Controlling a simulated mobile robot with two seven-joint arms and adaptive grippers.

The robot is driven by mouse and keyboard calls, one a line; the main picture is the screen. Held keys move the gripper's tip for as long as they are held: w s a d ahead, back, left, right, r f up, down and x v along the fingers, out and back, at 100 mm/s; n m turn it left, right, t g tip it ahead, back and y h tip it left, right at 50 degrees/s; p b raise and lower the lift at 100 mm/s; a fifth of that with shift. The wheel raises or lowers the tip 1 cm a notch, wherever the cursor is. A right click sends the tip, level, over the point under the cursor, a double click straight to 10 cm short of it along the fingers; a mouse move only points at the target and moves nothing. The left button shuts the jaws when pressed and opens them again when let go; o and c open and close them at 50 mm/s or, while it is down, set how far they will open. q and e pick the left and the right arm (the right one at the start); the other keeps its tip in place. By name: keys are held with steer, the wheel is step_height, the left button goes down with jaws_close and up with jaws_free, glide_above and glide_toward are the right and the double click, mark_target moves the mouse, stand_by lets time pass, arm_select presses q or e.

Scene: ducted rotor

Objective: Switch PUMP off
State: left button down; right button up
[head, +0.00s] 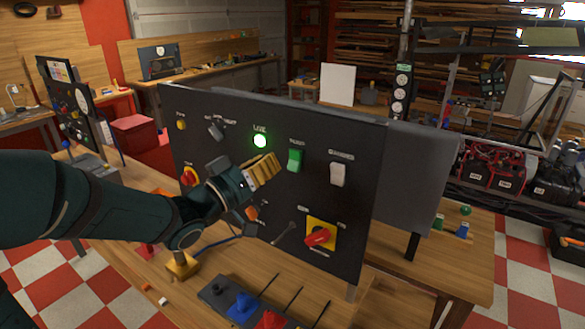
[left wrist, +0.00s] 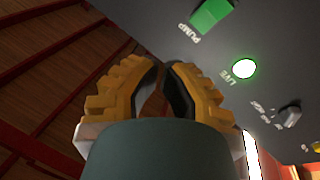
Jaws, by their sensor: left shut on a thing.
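The PUMP switch is a green rocker (head: 295,160) on the upright dark panel (head: 215,150), under its label. It also shows at the top of the left wrist view (left wrist: 211,15). Which way it is tipped is hard to tell. My left gripper (head: 270,168), with ribbed yellow fingers, is just left of the switch and below the green LIVE lamp (head: 260,141). In the left wrist view my fingers (left wrist: 165,68) are drawn together, apart from the switch in the picture. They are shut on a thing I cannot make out. My right gripper is not in view.
A white rocker (head: 337,174) is right of the PUMP switch. A red rotary handle on a yellow plate (head: 320,234) is below. A grey knob (head: 215,131) and a yellow button (head: 181,125) are at left. Coloured parts lie on the wooden bench (head: 330,285) in front.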

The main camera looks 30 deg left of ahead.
mark_target(299, 159)
arm_select(q)
steer(key=shift+w+d+f+b, duration=0.1)
steer(key=shift+w+f+b, duration=0.45)
steer(key=shift+w, duration=0.75)
steer(key=shift+w+d+f+b, duration=0.1)
steer(key=shift+w+f+b, duration=0.45)
steer(key=shift+w, duration=0.7)
steer(key=shift+w+d+f+b, duration=0.1)
steer(key=shift+w+f+b, duration=0.45)
steer(key=shift+w, duration=0.75)
steer(key=c, duration=1.7)
jaws_free()
steer(key=shift+f, duration=0.15)
jaws_close()
steer(key=shift+w+f, duration=0.2)
steer(key=shift+w, duration=0.2)
steer(key=shift+w+f+b, duration=0.2)
steer(key=shift+w+b, duration=0.15)
steer(key=shift+s+r, duration=0.4)
steer(key=shift+s, duration=0.4)
